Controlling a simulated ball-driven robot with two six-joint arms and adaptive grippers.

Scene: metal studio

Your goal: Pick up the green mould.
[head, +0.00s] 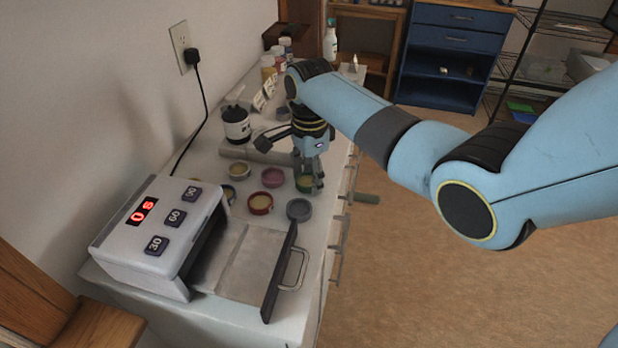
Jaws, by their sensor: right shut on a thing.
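The green mould (304,185) is a small round cup on the white worktop, near its right edge. My right gripper (312,186) points down over it with its fingers at the mould's rim, and is shut on it. The fingers hide part of the mould. I cannot tell whether the mould is touching the worktop or just above it. My left gripper is not in view.
Several other round moulds stand close by, including a red one (260,203), a pink one (273,177) and a grey one (299,209). A white machine (160,232) with an open drawer (240,258) stands in front. Bottles (268,68) stand at the back.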

